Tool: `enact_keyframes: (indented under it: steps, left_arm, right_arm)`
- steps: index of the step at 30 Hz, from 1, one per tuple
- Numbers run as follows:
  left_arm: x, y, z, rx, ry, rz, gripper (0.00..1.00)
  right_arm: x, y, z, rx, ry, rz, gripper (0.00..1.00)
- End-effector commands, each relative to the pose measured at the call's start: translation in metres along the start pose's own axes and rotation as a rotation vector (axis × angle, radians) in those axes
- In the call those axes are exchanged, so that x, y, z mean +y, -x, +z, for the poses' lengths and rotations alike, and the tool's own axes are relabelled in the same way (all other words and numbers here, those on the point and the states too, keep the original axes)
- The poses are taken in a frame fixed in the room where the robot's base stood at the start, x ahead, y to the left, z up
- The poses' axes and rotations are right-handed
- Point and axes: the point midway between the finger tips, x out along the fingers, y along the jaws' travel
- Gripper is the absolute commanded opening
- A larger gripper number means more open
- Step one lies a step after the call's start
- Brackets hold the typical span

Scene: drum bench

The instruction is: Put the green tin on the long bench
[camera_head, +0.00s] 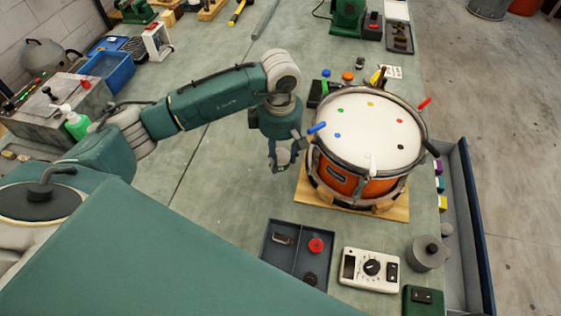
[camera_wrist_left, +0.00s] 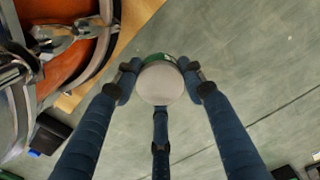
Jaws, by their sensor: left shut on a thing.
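My left gripper (camera_head: 283,163) hangs over the bench just left of the drum. It also shows in the left wrist view (camera_wrist_left: 160,85), its fingers closed around the green tin (camera_wrist_left: 161,83). The tin has a pale round end facing the wrist camera and a green edge. In the head view the tin is mostly hidden by the fingers. The long bench (camera_head: 222,205) has a grey-green top and lies beneath the gripper. I cannot tell whether the tin touches the bench. My right gripper is not in view.
An orange drum (camera_head: 345,183) stands on a wooden board (camera_head: 305,195) close to the right of my gripper. A dark tray (camera_head: 268,250), a white meter (camera_head: 370,268) and a grey pot (camera_head: 428,252) stand nearer the front. The bench left of the gripper is clear.

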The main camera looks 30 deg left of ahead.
Motion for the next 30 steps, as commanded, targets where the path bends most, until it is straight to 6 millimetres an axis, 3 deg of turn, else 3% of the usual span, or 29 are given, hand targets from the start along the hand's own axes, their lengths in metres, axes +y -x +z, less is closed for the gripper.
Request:
enact_keyframes:
  steps: [9, 22, 23, 24, 25, 30]
  left_arm:
    - [-0.001, -0.04, 0.001, -0.001, 0.0, -0.002, 0.13]
    - [0.0, -0.048, 0.0, 0.0, 0.0, 0.0, 0.13]
    - [0.0, -0.046, 0.0, 0.0, 0.0, 0.0, 0.47]
    - [-0.001, -0.046, 0.0, 0.0, 0.0, 0.0, 0.55]
    - [-0.001, -0.046, 0.0, 0.0, 0.0, 0.0, 0.6]
    - [-0.001, -0.046, 0.0, 0.0, 0.0, 0.0, 0.6]
  right_arm:
    - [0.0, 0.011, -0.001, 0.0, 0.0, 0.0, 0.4]
    - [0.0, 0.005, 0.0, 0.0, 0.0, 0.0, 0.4]
    - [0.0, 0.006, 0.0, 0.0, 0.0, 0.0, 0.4]
    - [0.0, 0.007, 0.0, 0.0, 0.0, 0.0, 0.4]
    - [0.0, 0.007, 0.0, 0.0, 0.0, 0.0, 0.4]
    - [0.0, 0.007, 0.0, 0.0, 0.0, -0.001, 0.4]
